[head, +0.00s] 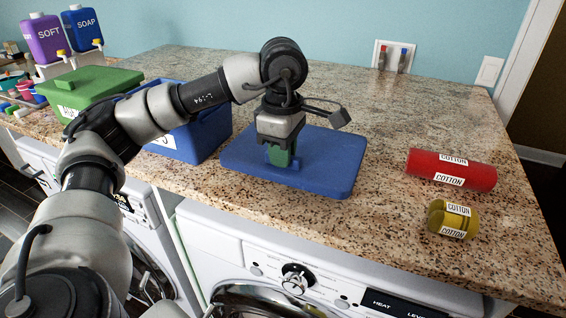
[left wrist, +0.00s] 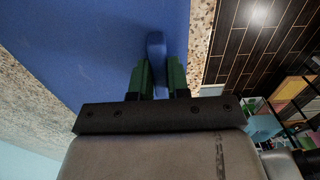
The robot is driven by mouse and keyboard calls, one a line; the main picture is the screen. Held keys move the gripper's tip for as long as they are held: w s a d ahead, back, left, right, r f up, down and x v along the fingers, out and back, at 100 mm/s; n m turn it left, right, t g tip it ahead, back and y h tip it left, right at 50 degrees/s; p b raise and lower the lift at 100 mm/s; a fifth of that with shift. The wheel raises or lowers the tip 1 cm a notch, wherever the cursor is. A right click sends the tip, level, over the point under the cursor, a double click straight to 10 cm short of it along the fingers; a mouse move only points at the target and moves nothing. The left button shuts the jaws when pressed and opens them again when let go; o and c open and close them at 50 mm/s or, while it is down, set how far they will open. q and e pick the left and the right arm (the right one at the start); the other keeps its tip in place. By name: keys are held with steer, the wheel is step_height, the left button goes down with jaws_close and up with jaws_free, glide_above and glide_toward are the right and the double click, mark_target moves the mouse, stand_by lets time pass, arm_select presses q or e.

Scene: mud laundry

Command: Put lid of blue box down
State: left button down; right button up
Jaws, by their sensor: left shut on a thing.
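The blue lid (head: 325,165) is flat and rectangular and sits at or just above the granite countertop, right of the blue box; I cannot tell whether it touches. My left gripper (head: 281,158) points down at the lid's raised handle. In the left wrist view, its green fingers (left wrist: 158,80) are shut on the handle (left wrist: 157,52) of the blue lid (left wrist: 95,45). The blue box (head: 205,137) stands to the left, partly hidden behind my left arm. My right gripper is not in view.
A red cotton roll (head: 480,176) and a yellow cotton roll (head: 437,216) lie on the countertop (head: 400,120) to the right. A green-lidded box (head: 88,85) stands left, with purple (head: 45,38) and blue (head: 85,27) bottles behind. White washing machines (head: 235,245) stand below the front edge.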

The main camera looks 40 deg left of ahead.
arm_select(q)
steer(key=shift+w+a+f, duration=0.1)
steer(key=shift+w+a, duration=0.1)
steer(key=shift+f, duration=0.3)
step_height(320, 180, down, 2)
steer(key=shift+f+p, duration=0.25)
steer(key=shift+p, duration=0.4)
steer(key=shift+f, duration=0.65)
steer(key=c, duration=1.1)
jaws_free()
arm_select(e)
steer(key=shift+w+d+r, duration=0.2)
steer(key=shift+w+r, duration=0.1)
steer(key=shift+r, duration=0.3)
